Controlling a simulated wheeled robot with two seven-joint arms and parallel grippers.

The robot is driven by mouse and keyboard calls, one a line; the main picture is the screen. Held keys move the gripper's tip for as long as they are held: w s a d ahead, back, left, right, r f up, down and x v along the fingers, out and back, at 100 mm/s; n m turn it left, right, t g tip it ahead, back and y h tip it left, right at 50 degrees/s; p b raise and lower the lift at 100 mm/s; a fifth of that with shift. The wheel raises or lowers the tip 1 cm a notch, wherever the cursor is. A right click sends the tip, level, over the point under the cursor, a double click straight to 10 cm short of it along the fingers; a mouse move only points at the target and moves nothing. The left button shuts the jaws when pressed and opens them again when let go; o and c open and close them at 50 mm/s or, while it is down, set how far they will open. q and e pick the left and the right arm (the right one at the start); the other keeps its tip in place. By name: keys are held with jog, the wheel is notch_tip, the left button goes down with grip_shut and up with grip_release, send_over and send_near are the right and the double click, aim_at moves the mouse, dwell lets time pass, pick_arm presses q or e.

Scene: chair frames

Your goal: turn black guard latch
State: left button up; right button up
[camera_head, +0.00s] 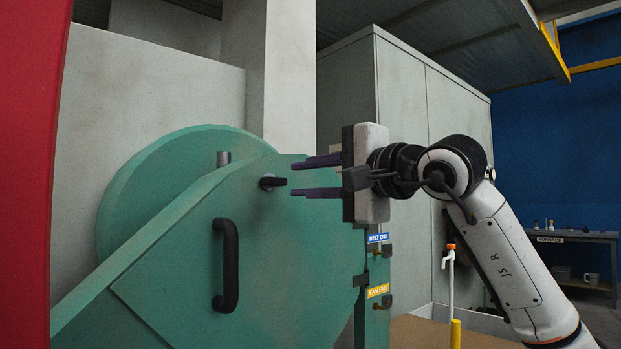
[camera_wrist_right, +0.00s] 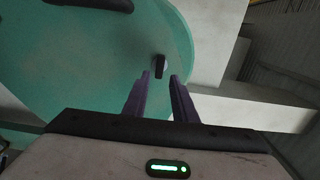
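The black guard latch (camera_head: 272,183) is a small dark handle lying roughly level on the upper part of the green guard (camera_head: 180,260). It also shows in the right wrist view (camera_wrist_right: 160,66), just beyond the fingertips and between their lines. My right gripper (camera_head: 292,178) comes in from the right with its two purple fingers pointing left at the latch. The fingers are open, with a gap between them, and appear empty. In the right wrist view the fingertips (camera_wrist_right: 160,76) stop short of the latch. My left gripper is not in view.
A black pull handle (camera_head: 226,265) stands on the guard below the latch. Blue (camera_head: 378,238) and yellow (camera_head: 378,290) labels sit at the guard's right edge. A grey cabinet (camera_head: 400,100) stands behind my right arm. A red surface (camera_head: 28,150) fills the left edge.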

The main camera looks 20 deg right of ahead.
aim_at(278, 181)
jog(key=p+x, duration=0.2)
jog(key=x, duration=0.2)
jog(key=shift+w+a+r, duration=0.15)
jog(key=shift+w+a, duration=0.05)
jog(key=shift+w, duration=0.15)
jog(key=shift+p+x, duration=0.65)
jog(key=shift+x, duration=0.2)
grip_shut()
jog(key=m, duration=0.4)
jog(key=shift+a+f+m, duration=0.1)
jog(key=shift+f+m, duration=0.15)
jog(key=shift+m, duration=0.05)
jog(key=m, duration=1.2)
jog(key=shift+m, duration=0.3)
jog(key=shift+c, duration=1.2)
grip_release()
jog(key=shift+m, duration=0.3)
jog(key=o, duration=0.5)
jog(key=shift+s, duration=0.1)
